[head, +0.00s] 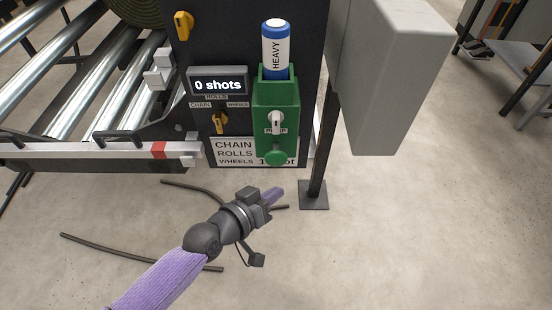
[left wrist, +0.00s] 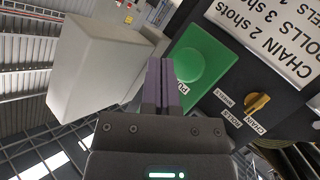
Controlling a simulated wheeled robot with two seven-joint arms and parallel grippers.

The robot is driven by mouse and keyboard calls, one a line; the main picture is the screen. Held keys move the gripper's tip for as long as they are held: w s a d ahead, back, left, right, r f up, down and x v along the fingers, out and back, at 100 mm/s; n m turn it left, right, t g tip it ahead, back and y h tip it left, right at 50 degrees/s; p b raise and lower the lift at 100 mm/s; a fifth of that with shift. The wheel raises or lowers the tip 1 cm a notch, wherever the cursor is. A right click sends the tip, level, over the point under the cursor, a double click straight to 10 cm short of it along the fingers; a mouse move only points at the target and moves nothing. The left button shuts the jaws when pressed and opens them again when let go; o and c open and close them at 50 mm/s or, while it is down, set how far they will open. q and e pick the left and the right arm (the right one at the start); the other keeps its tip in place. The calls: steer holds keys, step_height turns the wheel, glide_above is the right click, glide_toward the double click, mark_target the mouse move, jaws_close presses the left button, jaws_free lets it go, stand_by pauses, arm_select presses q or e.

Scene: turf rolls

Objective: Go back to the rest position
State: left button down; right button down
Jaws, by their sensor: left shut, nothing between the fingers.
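My left gripper (head: 274,195) is shut and empty, in the air below and in front of the green pump unit (head: 275,120). Its purple fingers lie together in the left wrist view (left wrist: 164,85), where they overlap part of the round green knob (left wrist: 202,66). I cannot tell from this whether they touch it. The arm comes in from the lower left with a purple sleeve. My right gripper is not in any view.
A dark panel holds a "0 shots" display (head: 217,85), a yellow selector (head: 219,123) and a bottle marked HEAVY (head: 275,48). A roller conveyor (head: 70,75) stands left. A grey box (head: 390,75) hangs right by a dark post (head: 322,150). Floor at lower right is clear.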

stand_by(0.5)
